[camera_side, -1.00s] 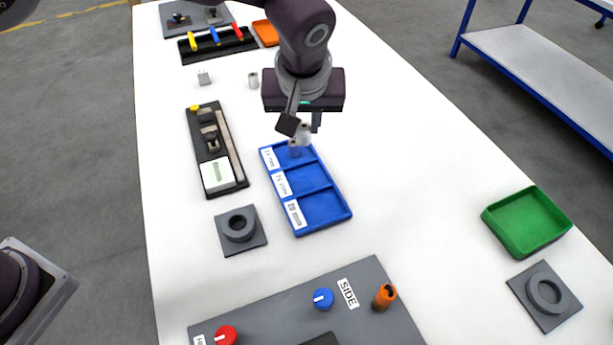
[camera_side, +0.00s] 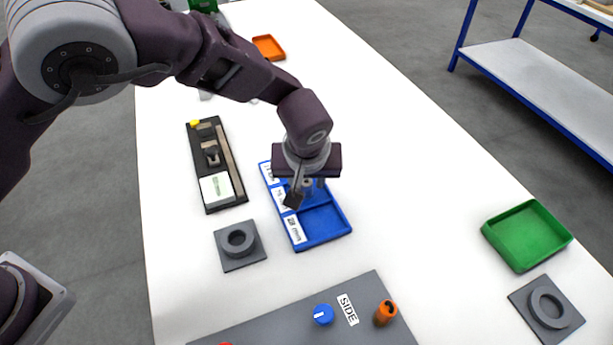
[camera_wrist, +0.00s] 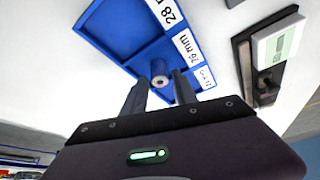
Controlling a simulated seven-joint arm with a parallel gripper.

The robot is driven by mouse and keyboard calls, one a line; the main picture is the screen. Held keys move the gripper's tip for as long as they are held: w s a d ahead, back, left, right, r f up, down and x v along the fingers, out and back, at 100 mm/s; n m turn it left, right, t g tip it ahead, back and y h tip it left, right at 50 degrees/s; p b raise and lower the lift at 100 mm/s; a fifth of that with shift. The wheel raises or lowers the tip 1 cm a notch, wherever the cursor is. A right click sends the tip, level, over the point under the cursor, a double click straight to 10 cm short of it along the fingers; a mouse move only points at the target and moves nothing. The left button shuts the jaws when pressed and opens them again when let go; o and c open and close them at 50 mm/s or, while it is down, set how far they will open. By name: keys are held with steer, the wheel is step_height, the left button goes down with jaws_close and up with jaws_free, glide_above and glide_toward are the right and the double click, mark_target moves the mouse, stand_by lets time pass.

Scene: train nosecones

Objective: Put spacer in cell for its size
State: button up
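The blue tray (camera_side: 325,240) has three cells in a row with size labels; in the wrist view the labels 28 and 26 mm on the tray (camera_wrist: 100,27) are readable. My gripper hides most of the far cell.
A black caliper-like gauge (camera_side: 206,160) lies left of the tray, with a grey ring fixture (camera_side: 240,243) below it. A grey panel with knobs (camera_side: 270,325) is in front. A green bin (camera_side: 527,237) stands at right. The white table (camera_side: 420,220) between tray and bin is clear.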

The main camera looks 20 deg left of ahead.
steer(key=shift+o, duration=0.4)
steer(key=v, duration=1.2)
steer(key=s+a+r+m+h, duration=0.1)
steer(key=s+a+r, duration=0.3)
steer(key=a+r, duration=0.4)
steer(key=s+a+r+h, duration=0.1)
steer(key=s+a+r, duration=0.35)
steer(key=a, duration=0.45)
steer(key=s+a+m+t, duration=0.1)
steer(key=s+a+m, duration=0.2)
steer(key=s+a, duration=0.5)
steer(key=s, duration=0.7)
steer(key=shift+s+a+m, duration=0.15)
steer(key=shift+s+m, duration=0.15)
steer(key=shift+s, duration=0.1)
